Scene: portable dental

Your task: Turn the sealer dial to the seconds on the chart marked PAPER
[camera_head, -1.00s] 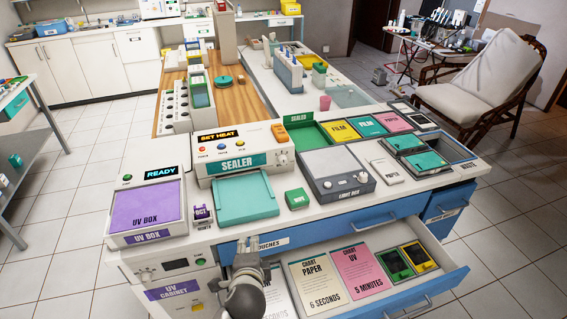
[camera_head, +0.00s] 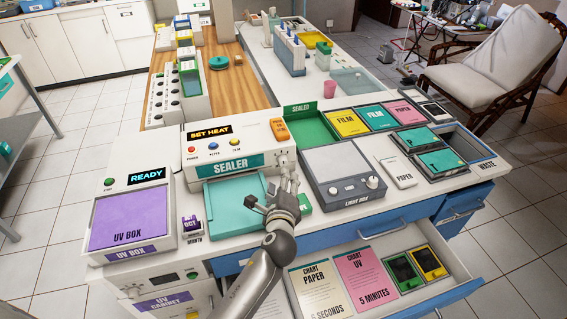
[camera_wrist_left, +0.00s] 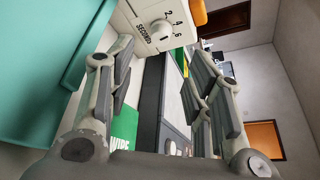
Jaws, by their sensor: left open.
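The white sealer (camera_head: 232,163) stands on the counter with its display reading SET HEAT. In the left wrist view its round white dial (camera_wrist_left: 160,27) shows beside the numbers 2, 4, 6 and the word SECONDS; I cannot tell its exact setting. My left gripper (camera_head: 272,188) is open and empty, in front of the sealer's right end and just short of the dial. The cream PAPER chart (camera_head: 316,287) lies in the open drawer; its 6 SECONDS line is partly covered by my arm now. My right gripper is out of view.
The teal sealer plate (camera_head: 232,205) lies left of my gripper. A green WIPE box (camera_wrist_left: 124,125) sits below it, close by. The grey light box (camera_head: 338,177) stands to the right. The UV box (camera_head: 130,217) is at the left. The drawer (camera_head: 462,271) is open in front.

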